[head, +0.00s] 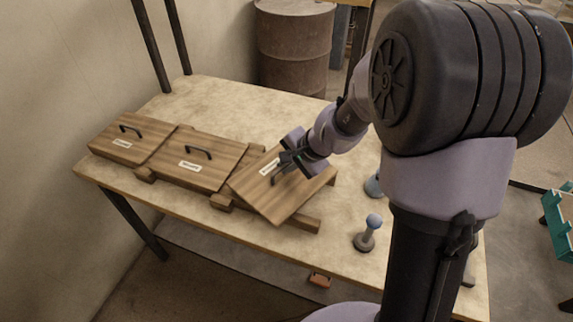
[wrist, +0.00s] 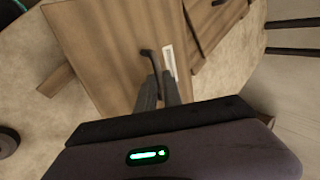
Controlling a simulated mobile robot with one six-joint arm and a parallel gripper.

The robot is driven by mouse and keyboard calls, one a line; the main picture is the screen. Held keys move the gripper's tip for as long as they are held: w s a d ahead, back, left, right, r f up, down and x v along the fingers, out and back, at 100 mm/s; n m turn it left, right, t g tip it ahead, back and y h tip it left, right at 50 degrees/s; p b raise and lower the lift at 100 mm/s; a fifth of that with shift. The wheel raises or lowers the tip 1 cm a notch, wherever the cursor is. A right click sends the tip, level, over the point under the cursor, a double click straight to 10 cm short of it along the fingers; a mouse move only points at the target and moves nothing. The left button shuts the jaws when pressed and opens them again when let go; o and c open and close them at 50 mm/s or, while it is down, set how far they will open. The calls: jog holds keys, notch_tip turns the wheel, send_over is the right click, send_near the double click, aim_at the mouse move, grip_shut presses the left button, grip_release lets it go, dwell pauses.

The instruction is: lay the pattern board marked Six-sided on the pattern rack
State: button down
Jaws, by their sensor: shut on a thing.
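My gripper (head: 290,160) is shut on the black handle of a wooden pattern board (head: 283,195) at the right of a row. The board's label is too small to read. The board is turned askew to the other two, over the right part of the wooden pattern rack (head: 305,223); I cannot tell whether it touches the rails. In the wrist view the gripper (wrist: 158,88) meets the handle beside the white label on the held board (wrist: 100,45). A middle board (head: 185,172) and a left board (head: 112,152) lie on the left, their labels unreadable.
The pale table (head: 240,100) has free room behind the boards. A knobbed tool (head: 367,235) stands right of the rack, and a second item (head: 373,187) is partly hidden behind my arm. A rusty drum (head: 294,45) stands beyond the table. A wall borders the left.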

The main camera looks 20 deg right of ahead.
jog(key=shift+f, duration=0.25)
jog(key=c, duration=1.5)
grip_release()
jog(key=shift+r+p, duration=0.3)
jog(key=shift+r, duration=0.15)
jog(key=a+p+v, duration=0.1)
jog(key=p+v, duration=0.5)
jog(key=v, duration=0.7)
jog(key=s+a+r+n, duration=0.3)
jog(key=s+r, duration=0.2)
jog(key=s, duration=0.4)
jog(key=s+a+r+n+h, duration=0.1)
jog(key=s+a+r+n, duration=0.2)
jog(key=s, duration=0.7)
notch_tip(320, 180, up, 2)
jog(key=shift+a+r+n+h, duration=0.1)
jog(key=shift+a+n+h, duration=0.25)
jog(key=shift+n, duration=0.25)
